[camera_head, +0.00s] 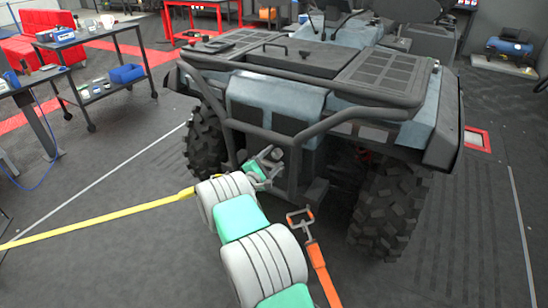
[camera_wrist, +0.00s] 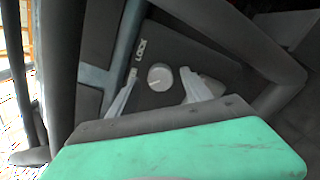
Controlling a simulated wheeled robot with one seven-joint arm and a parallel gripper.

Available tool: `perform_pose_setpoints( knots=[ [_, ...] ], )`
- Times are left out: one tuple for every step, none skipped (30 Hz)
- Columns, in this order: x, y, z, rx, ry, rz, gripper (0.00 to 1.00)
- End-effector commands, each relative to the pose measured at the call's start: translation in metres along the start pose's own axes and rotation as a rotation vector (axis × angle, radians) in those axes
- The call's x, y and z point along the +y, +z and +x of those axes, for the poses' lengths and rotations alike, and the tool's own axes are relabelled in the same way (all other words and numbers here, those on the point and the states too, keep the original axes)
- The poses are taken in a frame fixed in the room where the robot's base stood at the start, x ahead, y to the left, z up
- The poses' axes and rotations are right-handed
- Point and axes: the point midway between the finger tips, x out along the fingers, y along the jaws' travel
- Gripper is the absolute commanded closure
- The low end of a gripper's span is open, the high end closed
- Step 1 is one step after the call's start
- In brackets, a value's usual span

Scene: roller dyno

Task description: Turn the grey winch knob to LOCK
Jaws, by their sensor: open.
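The grey winch knob (camera_wrist: 160,77) is a small round dial on a dark panel (camera_wrist: 185,52) in the wrist view. A white LOCK label (camera_wrist: 140,50) is printed on the panel above and slightly left of it. A faint mark shows on the knob's face, but I cannot tell exactly where it points. My gripper (camera_wrist: 158,73) is open, with one pale finger on each side of the knob and visible gaps between; its depth from the panel is unclear. In the head view, my gripper (camera_head: 266,159) is at the vehicle's front bars, and I cannot make out the knob.
Dark tubular bars (camera_wrist: 268,62) of the vehicle (camera_head: 330,85) surround the panel closely. A yellow strap (camera_head: 100,223) runs left, and an orange strap (camera_head: 322,272) with a hook lies right of my arm. A cart (camera_head: 95,65) stands far left. Open floor lies at left and right.

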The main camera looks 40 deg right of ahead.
Motion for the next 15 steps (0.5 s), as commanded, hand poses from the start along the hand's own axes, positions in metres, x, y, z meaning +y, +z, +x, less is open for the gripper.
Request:
perform_pose_setpoints(
  knots=[
    [-0.0009,0.0003,0.0057,-0.002,-0.001,0.001,0.42],
    [-0.0003,0.0004,0.0079,-0.001,0.0,0.0,0.42],
    [0.0001,0.0003,0.0099,-0.001,0.0,0.001,0.42],
    [0.0004,0.0002,0.0108,0.0,0.001,0.001,0.42],
    [0.0005,0.0001,0.0113,0.0,0.001,0.001,0.42],
    [0.0006,0.0,0.0114,0.001,0.001,0.001,0.42],
    [0.0007,0.0,0.0113,0.001,0.001,0.001,0.42],
    [0.0007,0.0,0.0112,0.001,0.001,0.001,0.42],
    [0.0006,0.0001,0.0112,0.001,0.0,0.001,0.42],
    [0.0007,0.0,0.0111,0.001,0.0,0.001,0.42],
    [0.0006,0.0001,0.0111,0.001,0.0,0.001,0.44],
    [0.0006,0.0,0.011,0.001,0.0,0.001,0.47],
    [0.0006,0.0001,0.011,0.001,0.0,0.001,0.5],
    [0.0006,0.0001,0.011,0.001,0.0,0.001,0.52],
    [0.0005,0.0001,0.0109,0.001,0.0,0.001,0.55]
  ],
)
